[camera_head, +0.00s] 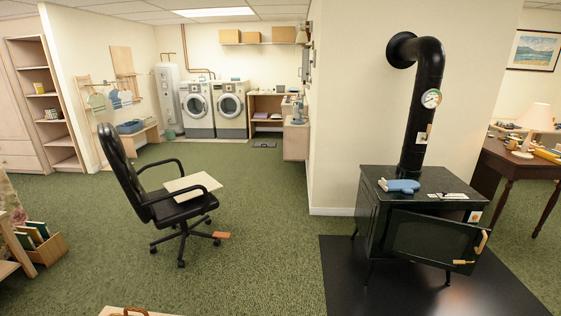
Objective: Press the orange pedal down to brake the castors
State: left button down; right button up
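A small orange pedal (221,235) sticks out low at the right of the wheeled base of a black office chair (117,165). It sits just above the green carpet; I cannot tell its exact tilt. The chair has dark castors (181,263) on a star-shaped base and stands upright, turned to the right. A flat cream board (193,185) lies across its seat area. Neither of my grippers is in view.
A black stove (413,215) with its door ajar stands on a dark floor plate (340,285) at right. A wooden box of books (45,245) is at left. A pale board-like thing with a brown handle is cut off at bottom. Carpet around the chair is mostly clear.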

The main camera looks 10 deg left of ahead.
aim_at(223, 234)
jog(key=i+u, duration=0.1)
jog(key=i, duration=1.4)
jog(key=i+u, duration=0.1)
jog(key=i, duration=1.45)
jog(key=i+j+u, duration=0.6)
jog(key=i, duration=0.35)
